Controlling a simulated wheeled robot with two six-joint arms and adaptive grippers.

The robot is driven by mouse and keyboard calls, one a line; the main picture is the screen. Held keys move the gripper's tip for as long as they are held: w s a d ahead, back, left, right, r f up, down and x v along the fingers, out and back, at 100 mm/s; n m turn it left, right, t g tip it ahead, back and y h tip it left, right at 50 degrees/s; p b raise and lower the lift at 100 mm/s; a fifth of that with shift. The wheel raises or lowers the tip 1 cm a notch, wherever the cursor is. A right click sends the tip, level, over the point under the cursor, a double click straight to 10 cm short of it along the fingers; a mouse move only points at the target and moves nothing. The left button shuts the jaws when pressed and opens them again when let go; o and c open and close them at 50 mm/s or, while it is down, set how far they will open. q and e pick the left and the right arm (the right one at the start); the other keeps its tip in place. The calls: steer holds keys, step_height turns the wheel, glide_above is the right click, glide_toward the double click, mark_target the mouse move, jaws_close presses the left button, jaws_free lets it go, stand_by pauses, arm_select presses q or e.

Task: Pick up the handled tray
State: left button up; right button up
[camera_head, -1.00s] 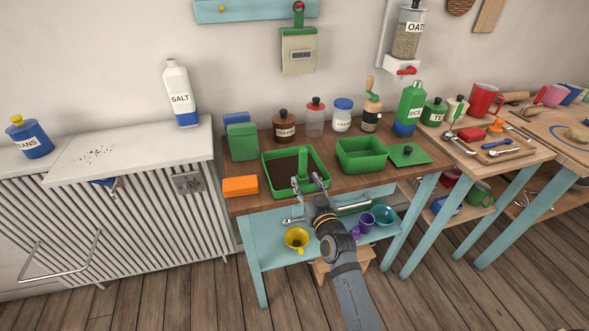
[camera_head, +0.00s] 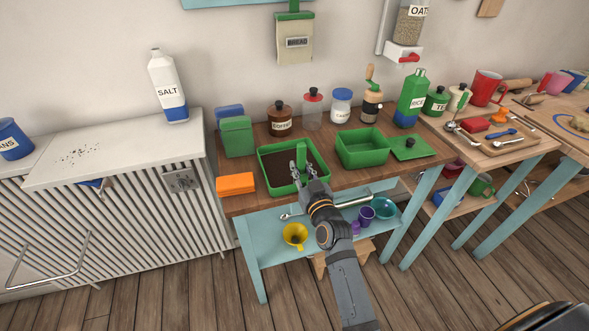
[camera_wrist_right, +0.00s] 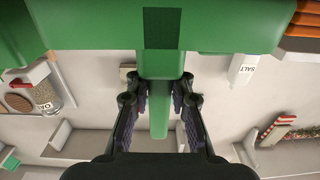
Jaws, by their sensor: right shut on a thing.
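The handled tray (camera_head: 265,172) is a green rectangular tray with a dark inside, at the front left of the wooden table. Its upright green handle (camera_head: 301,152) stands near the tray's right side. My right gripper (camera_head: 301,168) is shut on this handle. In the right wrist view the handle (camera_wrist_right: 158,122) runs between the two fingers, and the green tray (camera_wrist_right: 225,27) spans the top of the picture. I cannot tell whether the tray's bottom touches the table. My left gripper is not in view.
An open green box (camera_head: 362,162) stands just right of the tray, with a green lid (camera_head: 410,148) beyond it. An orange block (camera_head: 236,185) lies to the left. Green containers (camera_head: 237,138) and several jars stand behind. A yellow funnel (camera_head: 295,235) is on the shelf below.

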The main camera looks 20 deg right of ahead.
mark_target(302, 163)
steer(key=shift+s+f, duration=0.1)
steer(key=shift+s, duration=0.05)
jaws_close()
steer(key=shift+r+p, duration=0.4)
step_height(302, 163, up, 3)
steer(key=shift+f+p, duration=0.2)
steer(key=shift+p, duration=1)
arm_select(q)
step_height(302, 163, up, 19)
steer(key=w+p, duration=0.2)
steer(key=p, duration=1.3)
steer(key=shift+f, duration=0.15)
arm_select(e)
steer(key=s+d+r, duration=0.5)
steer(key=s+r, duration=0.4)
steer(key=s, duration=0.3)
steer(key=shift+s+d+r, duration=0.25)
steer(key=shift+d+r, duration=0.1)
steer(key=shift+d, duration=0.05)
